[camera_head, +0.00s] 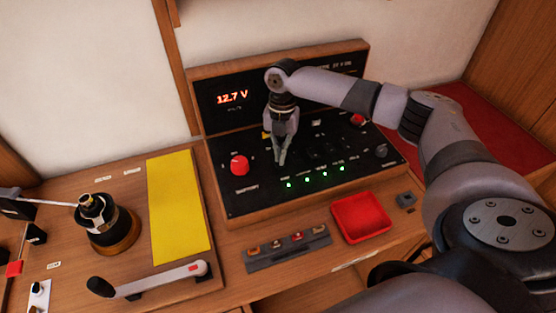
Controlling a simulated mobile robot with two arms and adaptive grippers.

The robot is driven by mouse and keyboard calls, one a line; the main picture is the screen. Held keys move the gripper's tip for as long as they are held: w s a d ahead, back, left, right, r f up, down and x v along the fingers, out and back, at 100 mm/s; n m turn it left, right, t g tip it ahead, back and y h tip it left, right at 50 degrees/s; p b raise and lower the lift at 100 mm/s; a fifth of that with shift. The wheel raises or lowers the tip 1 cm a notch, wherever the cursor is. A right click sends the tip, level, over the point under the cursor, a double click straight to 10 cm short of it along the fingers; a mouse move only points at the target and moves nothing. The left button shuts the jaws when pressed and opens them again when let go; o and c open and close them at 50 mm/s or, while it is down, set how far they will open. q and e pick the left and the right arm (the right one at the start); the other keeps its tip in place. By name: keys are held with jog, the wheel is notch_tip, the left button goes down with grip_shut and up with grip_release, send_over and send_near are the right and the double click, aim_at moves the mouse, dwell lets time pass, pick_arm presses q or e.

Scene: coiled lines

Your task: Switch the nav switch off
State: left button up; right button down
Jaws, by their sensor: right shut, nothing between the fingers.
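A black control panel (233,208) in a wooden frame stands at the back of the counter. It has a lit 12.7 V display (232,97), a red knob (239,165) at left, a second red control (358,119) at right and a row of small switches with lit green lamps (308,181). The labels are too small to read, so I cannot tell which switch is the nav switch. My right gripper (281,163) is shut and empty, pointing down at the panel's left-middle part. It hides part of the panel; I cannot tell whether it touches. My left gripper is not in view.
A red tray (361,218) and a dark strip with several small parts (288,249) lie in front of the panel. At left are a brass-and-black winch (105,224), a yellow mat (178,208) and a crank handle (148,280). A red cushion (480,130) lies at right.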

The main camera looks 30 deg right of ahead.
jog(key=shift+f+b, duration=0.35)
jog(key=shift+f, duration=0.6)
dwell(0.6)
jog(key=shift+s+f, duration=0.1)
jog(key=shift+f, duration=0.05)
jog(key=shift+r+p, duration=0.85)
jog(key=shift+p, duration=0.1)
notch_tip(320, 180, up, 5)
jog(key=p, duration=0.5)
jog(key=shift+r, duration=0.2)
jog(key=shift+f, duration=0.1)
